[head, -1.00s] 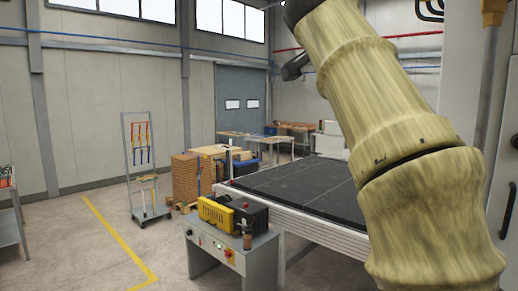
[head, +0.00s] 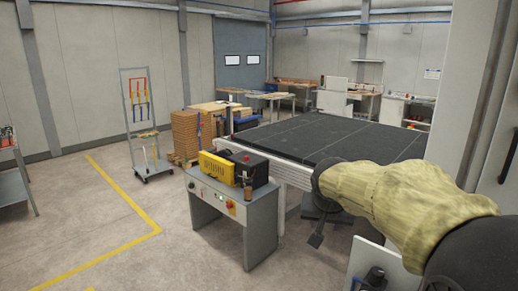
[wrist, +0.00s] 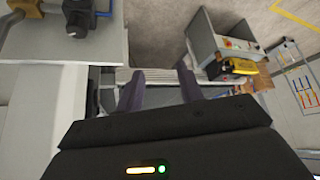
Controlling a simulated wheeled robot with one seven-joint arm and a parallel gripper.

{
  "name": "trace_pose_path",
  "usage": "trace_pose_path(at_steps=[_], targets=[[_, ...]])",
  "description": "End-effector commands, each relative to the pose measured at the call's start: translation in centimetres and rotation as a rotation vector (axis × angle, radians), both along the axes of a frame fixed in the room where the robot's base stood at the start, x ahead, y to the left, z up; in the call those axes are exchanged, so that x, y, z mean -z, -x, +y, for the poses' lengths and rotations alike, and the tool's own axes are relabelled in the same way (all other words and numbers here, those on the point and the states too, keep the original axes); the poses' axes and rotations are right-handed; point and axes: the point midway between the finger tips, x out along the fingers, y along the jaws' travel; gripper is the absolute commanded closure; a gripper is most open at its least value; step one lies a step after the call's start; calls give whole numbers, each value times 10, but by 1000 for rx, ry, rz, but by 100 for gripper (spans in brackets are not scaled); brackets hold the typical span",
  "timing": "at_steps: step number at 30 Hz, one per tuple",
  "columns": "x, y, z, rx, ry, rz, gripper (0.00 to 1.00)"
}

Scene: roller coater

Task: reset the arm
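My arm, in a yellowish cover, reaches in from the right edge of the head view. My gripper (head: 315,240) hangs dark at its end, in front of the near side of the black-topped conveyor table (head: 330,137). In the wrist view my gripper (wrist: 160,78) shows two dark fingers standing apart, with nothing held between them. The conveyor's frame lies behind them. My gripper appears clear of the things around it.
A grey control stand (head: 222,205) bears a yellow and black unit (head: 217,167), left of my gripper. A tool trolley (head: 140,115) and stacked brown boxes (head: 186,135) stand farther back. The floor at left, with a yellow line (head: 125,195), is mostly clear.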

Motion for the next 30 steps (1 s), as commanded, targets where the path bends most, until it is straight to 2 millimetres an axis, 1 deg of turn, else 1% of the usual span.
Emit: trace_pose_path(at_steps=[1,2,3,5,6,8,9,11,12,15,18,20,30], targets=[[26,14,-1,-25,-2,42,63],[39,22,0,-43,-4,63,63],[57,33,0,-64,-6,91,63],[82,51,1,-97,-10,132,63],[98,64,1,-117,-13,158,63],[121,84,1,-145,-19,197,63],[135,98,1,-163,-22,221,63],[156,120,2,-190,-28,256,63],[169,134,2,-205,-30,277,63],[191,163,3,-236,-36,320,63],[202,180,3,-253,-38,341,63],[204,183,3,-258,-39,345,63],[204,183,4,-258,-39,345,63]])
